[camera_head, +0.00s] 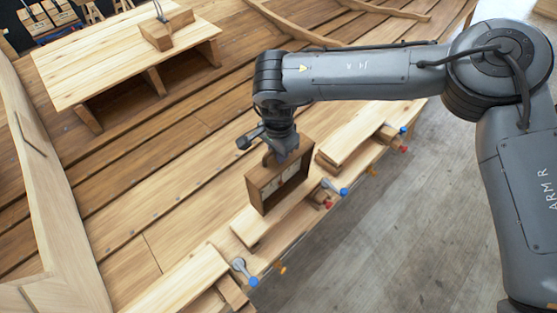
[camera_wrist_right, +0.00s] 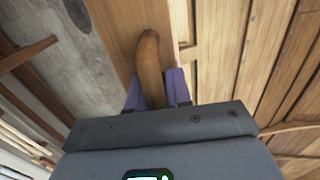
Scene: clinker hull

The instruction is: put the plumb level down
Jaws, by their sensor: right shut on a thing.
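The plumb level (camera_head: 257,187) is a dark wooden box-like frame with a pale face inside, near the middle of the head view. It stands roughly upright, slightly tilted in the picture, by the light planks along the hull edge. My right gripper (camera_head: 279,156) is above it and shut on its top. In the right wrist view, a rounded brown wooden handle (camera_wrist_right: 150,62) sits between the purple finger pads of my right gripper (camera_wrist_right: 158,88). Whether the level's bottom touches the planks cannot be told. My left gripper is not in view.
Light planks (camera_head: 190,283) with blue-handled clamps (camera_head: 243,272) and red-ended ones line the hull edge. A wooden bench (camera_head: 110,62) with a block (camera_head: 166,29) stands at upper left. Open hull planking (camera_head: 150,180) lies left of the level; grey floor (camera_head: 400,210) lies right.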

